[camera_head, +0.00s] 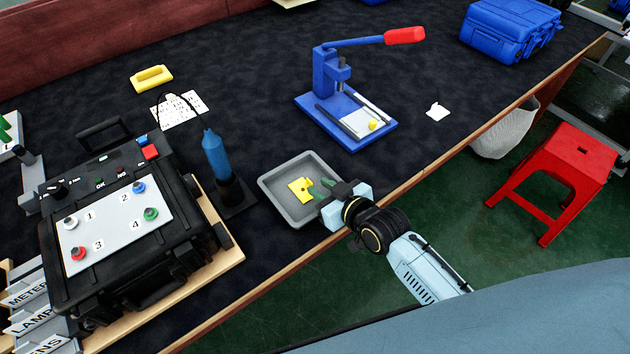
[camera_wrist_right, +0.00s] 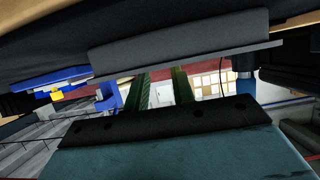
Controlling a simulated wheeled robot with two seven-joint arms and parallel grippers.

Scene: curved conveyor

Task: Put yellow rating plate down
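The yellow rating plate (camera_head: 300,188) is in the grey tray (camera_head: 267,187) near the table's front edge. My right gripper (camera_head: 318,187) reaches into the tray from the right, with its green fingertips close beside or at the plate. In the right wrist view, the two green fingers (camera_wrist_right: 165,88) stand apart with a gap between them. Their tips are hidden behind the tray wall (camera_wrist_right: 185,45), and the plate does not show there, so contact with it cannot be told. My left gripper is not in view.
A blue press (camera_head: 327,75) with a red handle stands behind the tray and has a small yellow piece (camera_head: 372,125) on its base. A blue-handled tool (camera_head: 215,155) stands upright left of the tray, next to a black test case (camera_head: 150,262).

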